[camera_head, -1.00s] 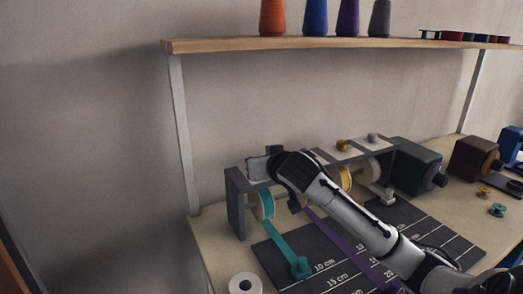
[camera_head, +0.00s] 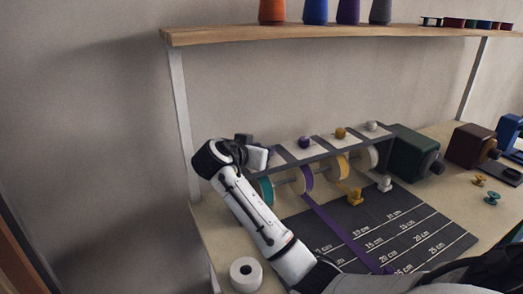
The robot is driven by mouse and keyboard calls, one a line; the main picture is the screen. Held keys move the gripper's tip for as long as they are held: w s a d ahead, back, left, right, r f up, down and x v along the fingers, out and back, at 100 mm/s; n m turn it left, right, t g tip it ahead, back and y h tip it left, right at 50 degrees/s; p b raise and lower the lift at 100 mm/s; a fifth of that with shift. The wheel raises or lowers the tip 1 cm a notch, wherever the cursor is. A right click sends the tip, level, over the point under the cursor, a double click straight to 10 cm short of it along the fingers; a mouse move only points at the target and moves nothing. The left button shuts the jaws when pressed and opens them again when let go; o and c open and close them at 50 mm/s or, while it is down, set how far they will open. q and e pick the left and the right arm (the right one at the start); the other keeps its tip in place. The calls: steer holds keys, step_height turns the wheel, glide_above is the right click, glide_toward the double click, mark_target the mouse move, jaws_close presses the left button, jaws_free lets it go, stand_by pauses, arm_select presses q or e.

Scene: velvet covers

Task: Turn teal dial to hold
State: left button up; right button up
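The grey ribbon rack (camera_head: 325,150) carries a row of dials on pale plates along its top: a purple dial (camera_head: 304,142), a yellow dial (camera_head: 340,133) and a grey dial (camera_head: 371,126). The teal dial does not show; the rack's left end, above the teal ribbon spool (camera_head: 265,190), is covered by my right gripper (camera_head: 257,150). That gripper is at the rack's top left end, its arm reaching in from the lower right. I cannot tell whether its fingers are open or touch a dial. My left gripper is not in view.
A purple ribbon (camera_head: 338,226) runs over the dark measuring mat (camera_head: 415,232). A white roll (camera_head: 246,273) stands at the table's front left. A dark green box (camera_head: 412,153) stands right of the rack. A wooden shelf (camera_head: 330,32) with thread cones hangs above.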

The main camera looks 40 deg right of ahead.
steer(key=shift+f, duration=0.2)
stand_by(0.4)
steer(key=o, duration=1.1)
steer(key=shift+c, duration=0.2)
steer(key=shift+r, duration=0.1)
steer(key=b+v, duration=0.1)
steer(key=v, duration=0.9)
steer(key=shift+a, duration=0.2)
steer(key=shift+w, duration=0.1)
